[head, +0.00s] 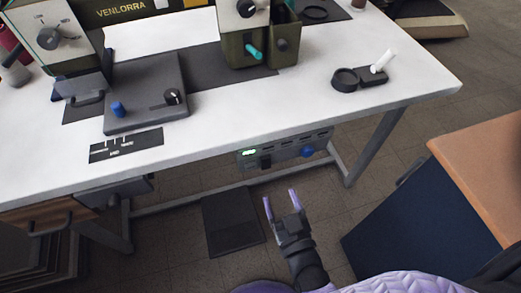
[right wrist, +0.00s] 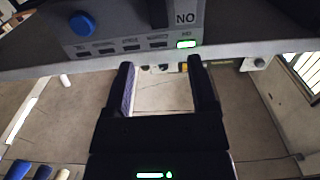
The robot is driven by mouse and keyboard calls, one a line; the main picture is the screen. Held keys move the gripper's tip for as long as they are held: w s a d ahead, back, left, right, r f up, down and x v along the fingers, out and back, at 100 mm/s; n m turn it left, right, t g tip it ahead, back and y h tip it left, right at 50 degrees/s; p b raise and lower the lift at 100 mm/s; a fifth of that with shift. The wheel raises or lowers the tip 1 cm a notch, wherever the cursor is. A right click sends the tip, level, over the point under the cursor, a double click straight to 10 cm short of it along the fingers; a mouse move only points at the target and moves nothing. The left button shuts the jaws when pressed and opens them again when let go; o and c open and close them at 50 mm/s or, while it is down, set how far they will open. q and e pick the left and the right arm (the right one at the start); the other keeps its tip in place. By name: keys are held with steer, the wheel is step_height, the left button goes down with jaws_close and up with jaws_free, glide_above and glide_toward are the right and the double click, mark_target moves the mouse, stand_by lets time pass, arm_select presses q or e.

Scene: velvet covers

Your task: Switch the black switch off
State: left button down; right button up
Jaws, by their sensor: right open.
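A grey control box (head: 290,149) hangs under the front edge of the white table. The black switch (head: 265,161) is on its front, between a lit green display (head: 249,152) and a blue knob (head: 307,152). In the right wrist view, which is upside down, the black switch (right wrist: 157,12) shows at the top edge, partly cut off. I cannot tell its position. My right gripper (head: 280,197) is open and empty, below and in front of the box, apart from the switch. Its two fingers show in the right wrist view (right wrist: 160,72). My left gripper is not in view.
The white table (head: 225,118) holds green sewing-machine parts, a dark plate (head: 150,85) and a small black holder (head: 372,77). A black pedal (head: 232,222) lies on the floor. A dark blue cabinet with an orange top (head: 485,165) stands at the right. A drawer (head: 50,218) is at the left.

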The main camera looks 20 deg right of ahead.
mark_target(266, 162)
steer(key=w+b, duration=0.2)
steer(key=w, duration=0.6)
steer(key=shift+w+a, duration=0.1)
steer(key=shift+w+b, duration=0.3)
steer(key=shift+w, duration=0.1)
steer(key=shift+r, duration=0.1)
steer(key=shift+c, duration=1.1)
steer(key=c, duration=0.7)
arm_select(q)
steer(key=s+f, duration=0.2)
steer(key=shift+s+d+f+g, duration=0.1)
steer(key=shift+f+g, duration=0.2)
arm_select(e)
jaws_close()
